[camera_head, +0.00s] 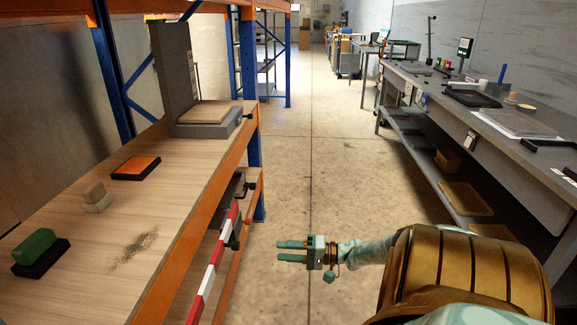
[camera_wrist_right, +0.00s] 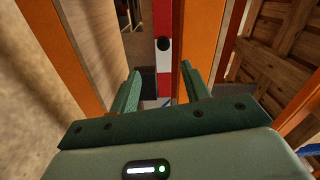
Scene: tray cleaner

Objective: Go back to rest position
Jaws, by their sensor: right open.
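My right gripper (camera_head: 291,251) is open and empty in the head view. It is held over the floor, to the right of the wooden-topped shelf, with its fingers pointing left toward the shelf's orange edge. In the right wrist view its two green fingers (camera_wrist_right: 165,92) are spread with nothing between them. A red and white striped bar (camera_wrist_right: 163,45) shows beyond the fingers, apart from them. My left gripper is not in view.
The wooden shelf top (camera_head: 180,178) holds a green block (camera_head: 34,246), an orange-topped pad (camera_head: 136,167), a small beige block (camera_head: 94,191) and a grey stand (camera_head: 205,123). A dark smudge marks the wood. A grey workbench (camera_head: 430,88) lines the right. The aisle floor (camera_head: 315,150) is clear.

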